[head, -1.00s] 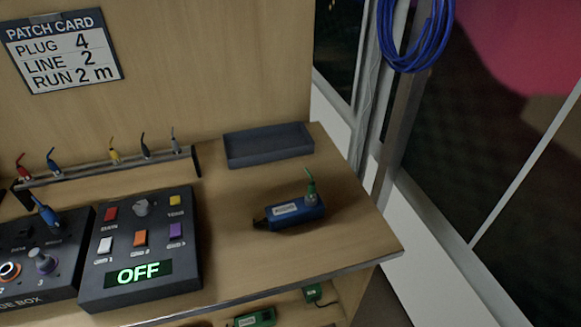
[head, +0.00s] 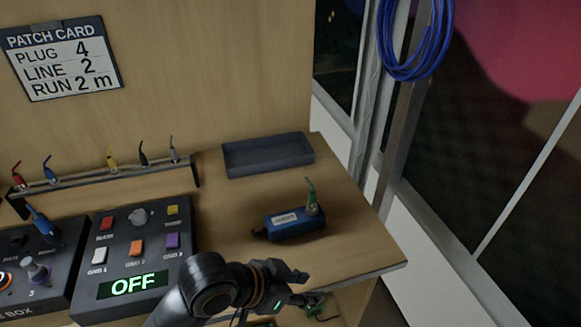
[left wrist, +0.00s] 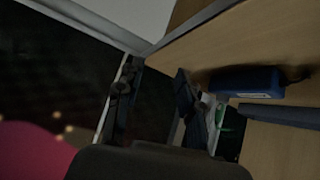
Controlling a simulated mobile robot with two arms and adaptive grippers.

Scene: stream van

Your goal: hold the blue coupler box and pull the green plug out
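The blue coupler box (head: 292,224) lies on the right part of the wooden desk, with a pale label on it. The green plug (head: 312,207) stands upright in its right end, its short green cable pointing up. My left gripper (head: 304,287) is by the desk's front edge, in front of the box and apart from it. Its fingers are spread and empty. In the left wrist view, the box (left wrist: 247,82) lies right of the open fingers (left wrist: 155,80). I cannot make out the plug there. My right gripper is in neither view.
A dark empty tray (head: 268,155) lies behind the box. A control box reading OFF (head: 138,245) stands to the left, below a rack (head: 105,179) of several coloured plugs. Green devices sit on the shelf below. The desk around the blue box is clear.

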